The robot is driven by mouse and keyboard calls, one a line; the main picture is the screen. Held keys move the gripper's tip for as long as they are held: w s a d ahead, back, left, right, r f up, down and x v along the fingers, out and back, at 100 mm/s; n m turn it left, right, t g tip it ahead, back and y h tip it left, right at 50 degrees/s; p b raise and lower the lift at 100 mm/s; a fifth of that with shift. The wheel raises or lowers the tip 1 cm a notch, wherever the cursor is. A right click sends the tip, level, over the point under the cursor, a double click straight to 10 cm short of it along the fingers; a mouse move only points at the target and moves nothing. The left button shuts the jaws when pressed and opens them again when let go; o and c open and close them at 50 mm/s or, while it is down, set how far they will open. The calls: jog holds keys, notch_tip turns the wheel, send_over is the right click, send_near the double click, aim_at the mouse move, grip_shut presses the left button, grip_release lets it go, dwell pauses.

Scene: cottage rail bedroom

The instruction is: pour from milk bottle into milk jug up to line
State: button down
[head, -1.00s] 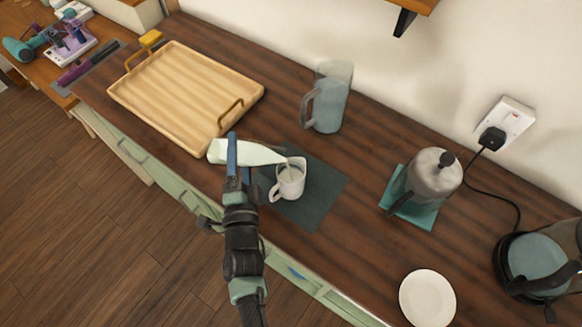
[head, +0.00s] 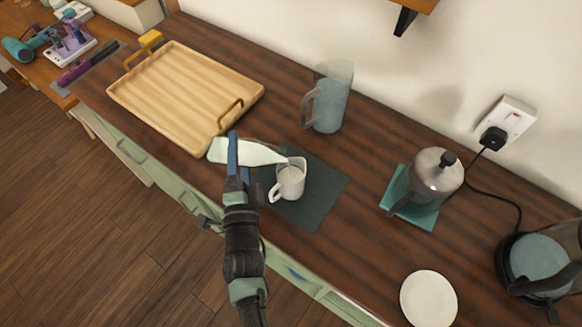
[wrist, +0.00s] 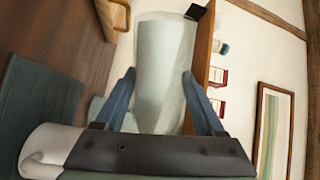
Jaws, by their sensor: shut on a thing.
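The white milk bottle (head: 258,154) is tilted close to level, its mouth pointing right at the rim of the milk jug. My gripper (head: 233,160) is shut on it, and the bottle also shows between the fingers in the wrist view (wrist: 163,65). The small white milk jug (head: 290,183) stands upright on a dark mat (head: 322,190), with its handle to the left. Pale liquid shows inside it. The fill line and the exact level cannot be made out. Part of a white rounded thing at the lower left of the wrist view (wrist: 48,148) may be the jug.
A wooden tray (head: 180,90) lies left of the mat. A clear pitcher (head: 328,100) stands behind it. A metal press pot (head: 432,178) on a teal mat, a white plate (head: 428,299) and a kettle (head: 540,265) are to the right. The counter between mat and plate is bare.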

aim_at(244, 162)
jog(key=shift+a+r+n+p, duration=0.1)
jog(key=shift+n+p, duration=0.2)
jog(key=shift+p, duration=0.3)
notch_tip(244, 162, down, 3)
jog(key=n+g+p, duration=0.1)
jog(key=n, duration=0.2)
jog(key=shift+w+p, duration=0.1)
jog(key=shift+p, duration=0.3)
jog(key=shift+d+n+g+p, duration=0.2)
jog(key=shift+n+g+p, duration=0.1)
jog(key=shift+n+p, duration=0.55)
jog(key=r+p, duration=0.1)
jog(key=p, duration=0.1)
jog(key=r+n+p, duration=0.1)
jog(key=p, duration=0.1)
jog(key=shift+d+p, duration=0.3)
jog(key=shift+d, duration=0.05)
jog(key=shift+s+d+f+n+g+h+p, duration=0.2)
jog(key=shift+f+n+g+h+p, duration=0.2)
jog(key=shift+f+n+g+p, duration=0.2)
jog(key=shift+a+f+n+p, duration=0.25)
jog(key=shift+f+n+p, duration=0.3)
jog(key=shift+f+n, duration=0.25)
jog(key=shift+w+a+r+n+g+h+p, duration=0.15)
jog(key=shift+n+g+h+p, duration=0.3)
jog(key=shift+n+p, duration=0.6)
jog(key=shift+a+f+n+g+h+p, duration=0.1)
jog(key=shift+f+n+g+h+p, duration=0.25)
jog(key=shift+n+h+p, duration=0.6)
